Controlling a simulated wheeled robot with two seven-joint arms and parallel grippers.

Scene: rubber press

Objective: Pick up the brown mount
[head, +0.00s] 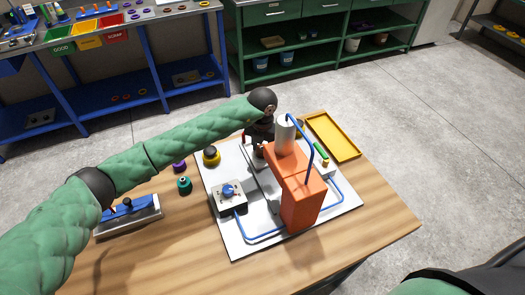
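An orange press (300,195) with a grey cylinder on top stands on a white base plate (225,240) on the wooden table. My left arm reaches in from the left, and my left gripper (258,147) points down behind and left of the press. Its fingertips are mostly hidden, so I cannot tell if it is open or holds anything.
A yellow tray (333,138) lies empty at the table's back right. A control box with a blue knob (229,193) sits on the plate, with blue tubing around the press. A blue-and-silver holder (128,213) is at the left. The front of the wooden table (180,255) is clear.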

